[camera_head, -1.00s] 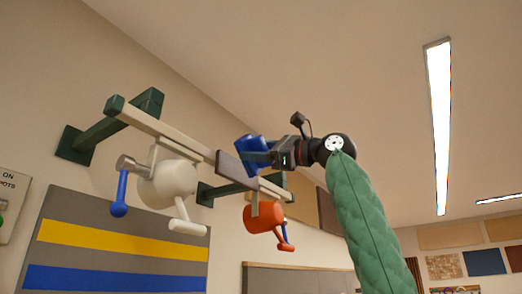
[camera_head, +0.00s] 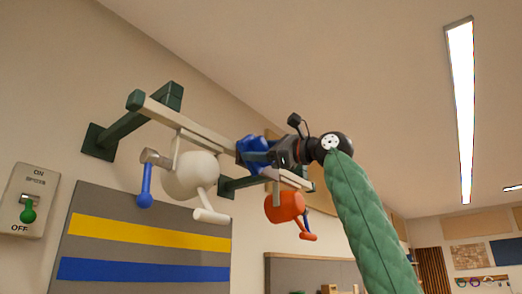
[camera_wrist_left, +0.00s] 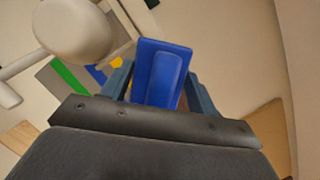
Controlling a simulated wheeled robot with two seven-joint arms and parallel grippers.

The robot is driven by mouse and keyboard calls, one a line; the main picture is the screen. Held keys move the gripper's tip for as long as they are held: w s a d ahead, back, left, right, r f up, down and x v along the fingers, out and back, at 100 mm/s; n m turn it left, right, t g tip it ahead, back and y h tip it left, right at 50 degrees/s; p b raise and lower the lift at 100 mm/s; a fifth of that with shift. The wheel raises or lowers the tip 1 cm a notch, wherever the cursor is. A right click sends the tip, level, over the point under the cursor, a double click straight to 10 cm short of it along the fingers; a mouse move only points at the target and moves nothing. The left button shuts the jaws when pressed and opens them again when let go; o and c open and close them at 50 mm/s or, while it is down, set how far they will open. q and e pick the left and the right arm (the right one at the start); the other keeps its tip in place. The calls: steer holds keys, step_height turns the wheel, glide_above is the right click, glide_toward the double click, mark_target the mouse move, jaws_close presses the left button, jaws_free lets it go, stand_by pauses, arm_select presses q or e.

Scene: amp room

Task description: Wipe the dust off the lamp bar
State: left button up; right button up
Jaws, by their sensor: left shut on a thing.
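The lamp bar (camera_head: 190,122) is a pale cream beam held off the wall by dark green brackets (camera_head: 130,124). A white lamp (camera_head: 190,176) and an orange lamp (camera_head: 284,207) hang from it. My left gripper (camera_head: 262,156) is shut on a blue wiping block (camera_head: 250,152), held against or very close to the middle of the bar. In the left wrist view the blue block (camera_wrist_left: 162,75) sits between the fingers of the gripper (camera_wrist_left: 160,92). The bar behind the block is mostly hidden, and no dust shows on its visible part. My right gripper is out of view.
A wall switch plate (camera_head: 30,205) with a green knob is at the left. A grey board with yellow and blue stripes (camera_head: 150,232) is below the white lamp. A ceiling light (camera_head: 460,110) is at the upper right. The room at right is open.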

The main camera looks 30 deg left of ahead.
arm_select(q)
steer(key=shift+a, duration=0.55)
stand_by(0.6)
steer(key=shift+w+a, duration=0.1)
steer(key=shift+a, duration=0.3)
steer(key=shift+w+d+p, duration=0.15)
steer(key=shift+w+p, duration=0.7)
steer(key=shift+w, duration=1.15)
steer(key=shift+s, duration=0.15)
steer(key=shift+s+f+b, duration=0.1)
steer(key=shift+s+b, duration=0.4)
steer(key=shift+s, duration=0.3)
steer(key=shift+s+a+b, duration=0.25)
steer(key=shift+s+b, duration=0.1)
steer(key=shift+s, duration=0.75)
